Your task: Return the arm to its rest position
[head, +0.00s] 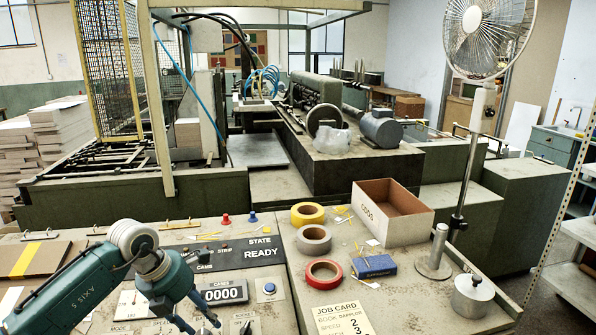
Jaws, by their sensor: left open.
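My left arm comes in from the lower left in the head view, with its teal links bent over the control panel (285,310). My left gripper (207,318) is small and partly seen near the bottom edge. It points down over the panel, left of the round blue button (269,288) and below the counter display (222,292). It is open, and I see nothing between its fingers. Whether its tips touch the panel I cannot tell. My right gripper is not in view.
Yellow (307,205), grey (314,230) and red (324,262) tape rolls, a blue box (374,266) and an open carton (407,228) lie on the right bench. A fan stand (465,180) and lidded metal pot (472,302) stand farther right. A brown board (35,259) lies left.

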